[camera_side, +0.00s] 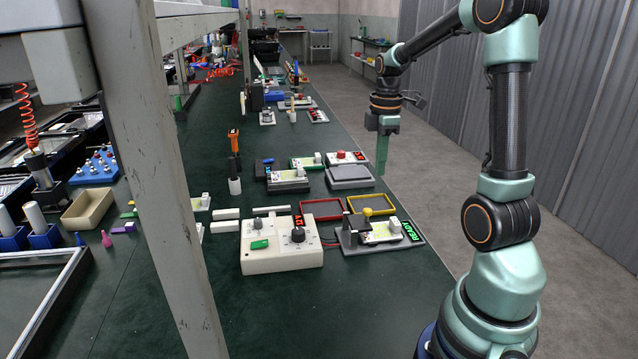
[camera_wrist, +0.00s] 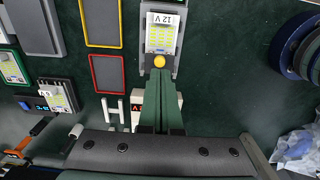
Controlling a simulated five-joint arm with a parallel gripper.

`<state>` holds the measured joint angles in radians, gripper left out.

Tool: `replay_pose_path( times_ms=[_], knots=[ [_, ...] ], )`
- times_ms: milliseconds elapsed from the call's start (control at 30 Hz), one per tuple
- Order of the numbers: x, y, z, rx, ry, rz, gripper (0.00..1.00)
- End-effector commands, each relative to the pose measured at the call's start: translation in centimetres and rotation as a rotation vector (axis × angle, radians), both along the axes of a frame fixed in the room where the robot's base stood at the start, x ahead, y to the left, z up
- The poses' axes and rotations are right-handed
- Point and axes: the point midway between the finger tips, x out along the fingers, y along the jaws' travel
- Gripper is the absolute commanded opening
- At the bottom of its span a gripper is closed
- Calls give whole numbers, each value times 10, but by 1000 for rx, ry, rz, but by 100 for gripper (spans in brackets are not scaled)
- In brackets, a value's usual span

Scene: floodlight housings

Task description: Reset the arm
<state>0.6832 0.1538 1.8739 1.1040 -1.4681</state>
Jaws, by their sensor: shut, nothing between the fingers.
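My gripper (camera_side: 382,168) hangs with its green fingers pointing down, over the right edge of the green bench in the side view. It is shut and empty, and it stands apart from everything on the bench. In the wrist view the closed fingers (camera_wrist: 166,100) reach up from the bottom middle. Their tips appear just below the yellow knob (camera_wrist: 159,61) of a fixture holding an LED board (camera_wrist: 161,36) with a "12 V" label. That fixture (camera_side: 381,235) shows a green READY display in the side view.
A white supply box (camera_side: 270,258) with a dial stands left of the fixture. A red frame (camera_side: 305,218), a yellow frame (camera_side: 391,208) and a grey tray (camera_side: 350,183) lie behind. A grey post (camera_side: 180,190) crosses the side view. Open floor lies right of the bench.

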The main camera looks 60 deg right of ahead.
Motion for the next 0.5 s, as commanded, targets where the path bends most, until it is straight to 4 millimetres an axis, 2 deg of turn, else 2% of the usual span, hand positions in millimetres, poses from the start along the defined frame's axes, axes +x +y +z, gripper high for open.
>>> replay_pose_path(
  times_ms=[100, 333, 433, 500],
  knots=[
    [-7, -8, 17, -2, -2, -2, 0],
    [-13, -11, 33, -3, -4, -5, 0],
    [-8, 4, 39, -19, -24, -37, 0],
    [-1, 24, 46, -35, -55, -87, 0]
  ],
)
